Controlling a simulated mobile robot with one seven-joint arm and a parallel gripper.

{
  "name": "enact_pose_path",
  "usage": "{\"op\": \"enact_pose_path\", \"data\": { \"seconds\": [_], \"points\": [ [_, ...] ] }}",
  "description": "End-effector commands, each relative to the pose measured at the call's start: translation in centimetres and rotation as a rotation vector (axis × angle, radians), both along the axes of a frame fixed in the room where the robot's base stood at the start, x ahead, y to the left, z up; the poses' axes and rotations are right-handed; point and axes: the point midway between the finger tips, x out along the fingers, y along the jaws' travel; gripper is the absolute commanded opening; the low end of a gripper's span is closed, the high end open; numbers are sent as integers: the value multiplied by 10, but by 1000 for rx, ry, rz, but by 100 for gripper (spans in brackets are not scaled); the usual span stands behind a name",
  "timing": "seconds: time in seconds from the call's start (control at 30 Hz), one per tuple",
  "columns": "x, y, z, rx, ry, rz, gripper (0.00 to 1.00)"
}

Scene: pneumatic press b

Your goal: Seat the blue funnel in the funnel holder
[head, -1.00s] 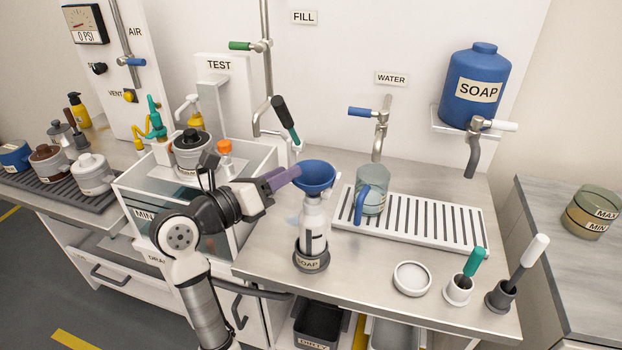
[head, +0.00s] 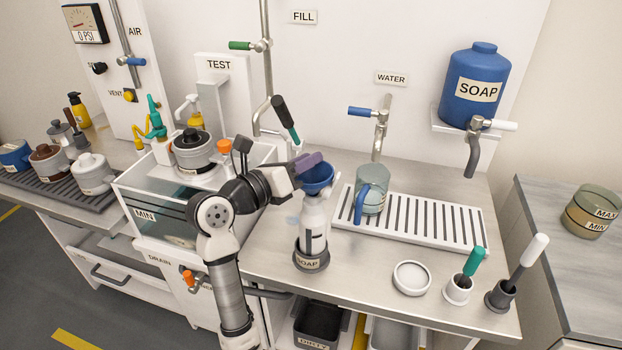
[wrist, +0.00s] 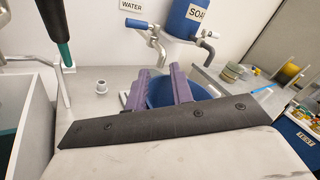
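The blue funnel (head: 318,180) sits on the neck of a white bottle (head: 313,217), which stands in a dark base marked SOAP (head: 312,260). In the wrist view the funnel (wrist: 178,92) lies beyond and partly behind my fingers. My gripper (head: 307,162) is at the funnel's upper rim, its purple fingers overlapping it in the head view. The two fingers stand apart in the wrist view (wrist: 162,84); I cannot tell whether they touch the rim.
A clear jug with a blue handle (head: 372,190) stands right of the funnel on the slatted drain tray (head: 440,221). A dark-handled brush (head: 286,120) stands behind my gripper. The glass tank (head: 150,215) is at left. The counter front has some free room.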

Motion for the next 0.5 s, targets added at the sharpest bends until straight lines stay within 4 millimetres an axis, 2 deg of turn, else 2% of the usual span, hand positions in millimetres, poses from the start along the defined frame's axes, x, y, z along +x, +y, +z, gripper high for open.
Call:
{"op": "enact_pose_path", "data": {
  "seconds": [0.03,0.13,0.17,0.5],
  "points": [
    [0,0,-2,2,4,-1,14],
    [0,0,-2,2,4,0,1],
    [0,0,-2,3,5,-1,0],
    [1,0,-2,4,8,0,0]
  ]
}}
